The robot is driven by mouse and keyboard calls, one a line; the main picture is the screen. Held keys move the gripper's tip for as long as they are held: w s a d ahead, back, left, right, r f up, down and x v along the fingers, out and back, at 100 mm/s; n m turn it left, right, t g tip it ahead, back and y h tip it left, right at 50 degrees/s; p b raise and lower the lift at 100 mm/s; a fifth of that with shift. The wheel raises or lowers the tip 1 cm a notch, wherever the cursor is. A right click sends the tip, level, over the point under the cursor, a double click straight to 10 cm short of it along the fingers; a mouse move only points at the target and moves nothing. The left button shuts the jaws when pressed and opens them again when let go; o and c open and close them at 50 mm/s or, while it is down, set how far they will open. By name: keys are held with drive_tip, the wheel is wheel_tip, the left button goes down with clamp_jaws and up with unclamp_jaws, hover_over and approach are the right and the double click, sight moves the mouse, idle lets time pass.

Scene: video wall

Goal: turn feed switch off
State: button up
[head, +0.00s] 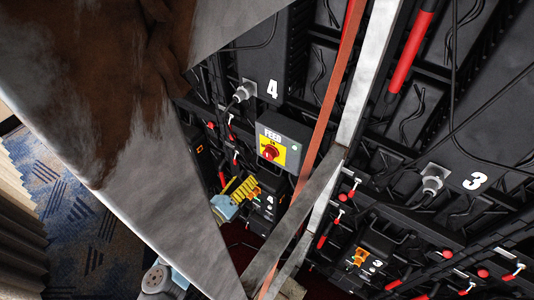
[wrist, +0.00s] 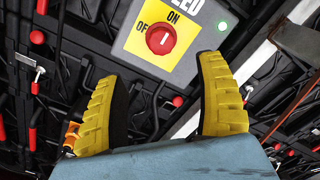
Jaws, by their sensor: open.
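The feed switch is a red round knob (head: 270,152) on a yellow plate, set in a grey box (head: 294,132) marked FEED in the head view. In the wrist view the knob (wrist: 161,40) has ON above it and OF visible at its upper left, with a pale mark on its face. My gripper (wrist: 162,80) has yellow ribbed fingers, spread apart and empty. The knob shows beyond the fingertips, between them and higher in the picture. In the head view my gripper (head: 250,186) is just below and left of the box, apart from the knob as far as I can tell.
Black panels with cables, red handles (head: 404,62) and connectors surround the box. A grey metal beam (head: 345,110) and an orange strap (head: 325,110) run close to its right. A large grey, brown-stained surface fills the left of the head view. Patterned carpet (head: 75,215) lies below.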

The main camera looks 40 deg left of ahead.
sight(266, 156)
drive_tip(key=w, duration=0.3)
drive_tip(key=w+a+p, duration=0.1)
drive_tip(key=w, duration=0.3)
drive_tip(key=w+p, duration=0.1)
drive_tip(key=w, duration=0.2)
drive_tip(key=shift+w+a+r, duration=0.2)
drive_tip(key=shift+a, duration=0.1)
drive_tip(key=shift+w+a+f, duration=0.1)
drive_tip(key=shift+w+f, duration=0.05)
drive_tip(key=shift+w, duration=0.6)
drive_tip(key=c, duration=1.2)
